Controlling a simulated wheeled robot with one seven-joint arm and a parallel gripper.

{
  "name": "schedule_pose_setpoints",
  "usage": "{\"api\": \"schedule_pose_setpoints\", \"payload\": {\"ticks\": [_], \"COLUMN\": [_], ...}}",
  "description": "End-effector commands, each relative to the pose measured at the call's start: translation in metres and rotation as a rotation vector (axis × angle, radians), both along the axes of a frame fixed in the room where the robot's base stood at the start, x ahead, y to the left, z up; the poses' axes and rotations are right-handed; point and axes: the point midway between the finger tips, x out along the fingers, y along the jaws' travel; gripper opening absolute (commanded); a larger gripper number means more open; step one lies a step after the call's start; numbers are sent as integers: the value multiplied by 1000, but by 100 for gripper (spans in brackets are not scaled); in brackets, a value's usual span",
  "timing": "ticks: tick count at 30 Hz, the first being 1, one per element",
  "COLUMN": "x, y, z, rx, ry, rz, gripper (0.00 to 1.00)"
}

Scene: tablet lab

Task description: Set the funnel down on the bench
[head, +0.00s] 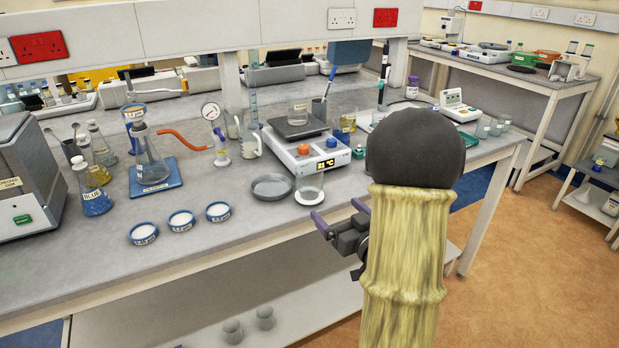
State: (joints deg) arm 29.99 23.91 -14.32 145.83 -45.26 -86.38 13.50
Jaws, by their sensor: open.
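The flask stands on a blue square base at the left of the grey bench (235,235). My gripper (339,213) has purple fingertips set apart. It is open, with nothing seen between them, by the bench's front edge at the right. It is well away from the flask. My arm hides part of the bench's right side.
An orange hose (185,138) runs from the flask toward a round gauge (211,111). Three blue-rimmed dishes (181,221) lie near the front. The front middle is bare.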

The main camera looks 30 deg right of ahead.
Motion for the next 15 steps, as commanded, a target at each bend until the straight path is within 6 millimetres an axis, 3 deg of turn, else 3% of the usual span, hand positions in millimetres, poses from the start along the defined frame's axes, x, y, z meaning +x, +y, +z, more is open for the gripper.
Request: {"api": "schedule_pose_setpoints", "payload": {"ticks": [4, 15], "x": [0, 67], "y": [0, 1], "z": [5, 2], "rx": [1, -2], "ry": [2, 0], "rz": [-9, -9], "gripper": [92, 92]}}
